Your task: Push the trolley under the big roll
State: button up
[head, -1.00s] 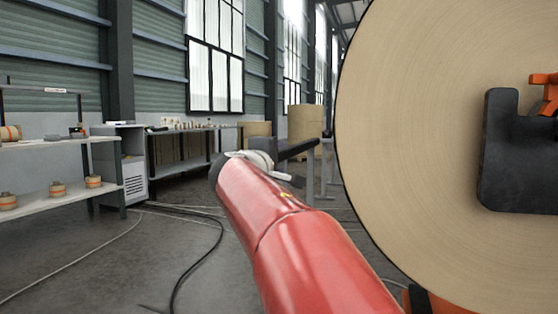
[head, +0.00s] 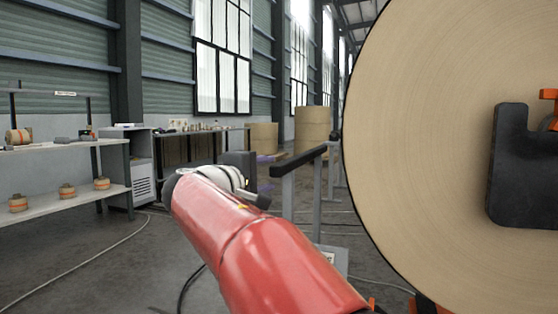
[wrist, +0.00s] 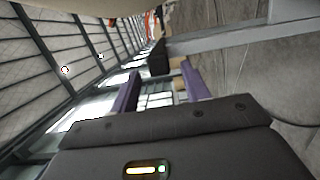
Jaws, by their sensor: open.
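The big roll (head: 420,130) fills the right of the head view, its tan round face towards me. What looks like the trolley stands left of it: a black handle bar (head: 300,161) on grey posts, with a low grey base (head: 335,260) partly hidden by my red arm. In the wrist view my gripper (wrist: 161,70) is open, its two purple fingers apart and empty. The black handle end (wrist: 158,57) and a grey post (wrist: 225,38) lie beyond the fingertips, seemingly apart from them. In the head view my gripper is small and partly hidden behind my arm.
A shelf (head: 70,200) with small rolls stands at the left, beside a white cabinet (head: 143,180) and a long bench (head: 190,165). More rolls (head: 311,128) stand at the back. Cables lie on the floor. Open floor (head: 90,260) shows at the lower left.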

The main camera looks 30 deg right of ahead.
aim_at(291, 167)
jog(key=m+g, duration=0.1)
jog(key=w+m+g+h+p, duration=0.1)
jog(key=g, duration=0.1)
jog(key=shift+w+a+r+p, duration=0.1)
jog(key=shift+w+a+p, duration=0.1)
jog(key=shift+a+p, duration=0.15)
jog(key=x, duration=0.7)
jog(key=shift+d, duration=0.2)
grip_shut()
